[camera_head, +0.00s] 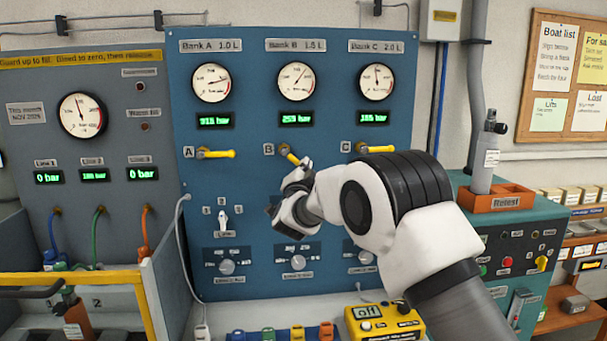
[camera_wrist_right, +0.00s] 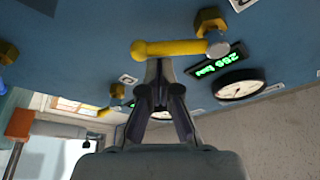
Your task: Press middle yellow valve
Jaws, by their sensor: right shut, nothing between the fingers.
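The middle yellow valve handle (camera_head: 290,156), beside label B, is on the blue panel under the middle gauge. It slants down to the right, while the handles at A and C look level. My right gripper (camera_head: 305,165) is shut and empty, at the lower right end of this handle. In the right wrist view the yellow handle (camera_wrist_right: 168,48) lies across the front of the closed fingertips (camera_wrist_right: 157,70). They look very close to its underside; I cannot tell whether they touch. My left gripper is not in view.
Gauges sit above, a switch (camera_head: 223,220) and knobs below. A yellow box (camera_head: 384,322) stands below my forearm.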

